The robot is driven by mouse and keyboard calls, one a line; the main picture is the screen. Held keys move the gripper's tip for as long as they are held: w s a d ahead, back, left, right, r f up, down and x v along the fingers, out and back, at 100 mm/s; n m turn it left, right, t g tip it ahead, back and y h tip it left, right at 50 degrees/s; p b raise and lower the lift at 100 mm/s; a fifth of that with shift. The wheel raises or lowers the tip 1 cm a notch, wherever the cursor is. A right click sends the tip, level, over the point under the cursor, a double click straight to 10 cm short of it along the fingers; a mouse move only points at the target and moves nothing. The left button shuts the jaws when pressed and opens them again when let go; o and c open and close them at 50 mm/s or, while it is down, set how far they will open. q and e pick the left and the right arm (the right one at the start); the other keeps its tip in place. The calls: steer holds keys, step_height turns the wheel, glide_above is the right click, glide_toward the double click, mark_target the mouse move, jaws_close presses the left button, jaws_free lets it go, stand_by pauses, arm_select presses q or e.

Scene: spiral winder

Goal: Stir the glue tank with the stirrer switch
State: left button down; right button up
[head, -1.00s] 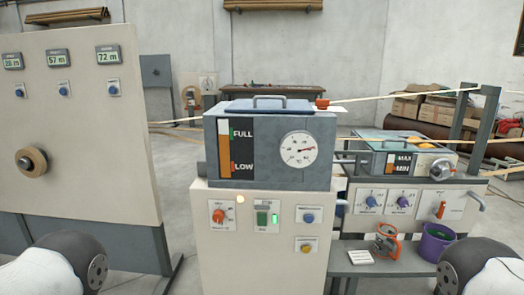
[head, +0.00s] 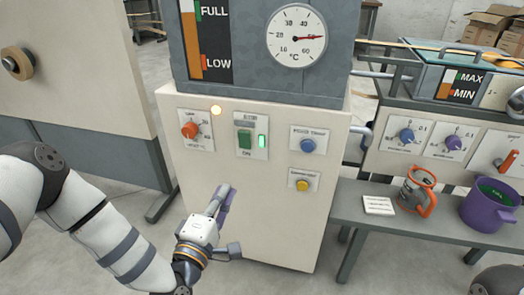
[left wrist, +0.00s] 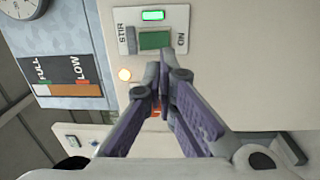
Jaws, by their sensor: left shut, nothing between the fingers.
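The glue tank (head: 285,85) is a grey box with a FULL/LOW level strip and a round dial, on a cream cabinet. The stirrer switch (head: 244,138) is a green rocker marked ON on the cabinet front, with a lit green lamp (head: 262,141) beside it. The switch also shows in the left wrist view (left wrist: 153,40), sideways, labelled STIR. My left gripper (head: 224,193) is shut and empty, its fingers pointing at the panel below the switch. Its fingertips (left wrist: 160,80) show near the switch in the wrist view; contact is unclear. My right gripper is out of view.
An orange knob (head: 190,130) and an amber lamp (head: 216,110) are left of the switch; a blue button (head: 307,146) and a yellow button (head: 302,185) are to its right. A bench at right holds an orange-handled container (head: 418,190) and a purple bucket (head: 490,205).

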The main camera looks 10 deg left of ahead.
mark_target(244, 138)
arm_select(q)
steer(key=shift+w+a+r+n+t, duration=0.3)
steer(key=shift+w+a+r, duration=0.15)
steer(key=shift+r, duration=0.25)
steer(key=w, duration=0.4)
steer(key=w+r+b, duration=0.1)
steer(key=w, duration=0.8)
steer(key=shift+d+r, duration=0.15)
steer(key=shift+d, duration=0.2)
steer(key=shift+w+r, duration=0.15)
steer(key=shift+w, duration=0.3)
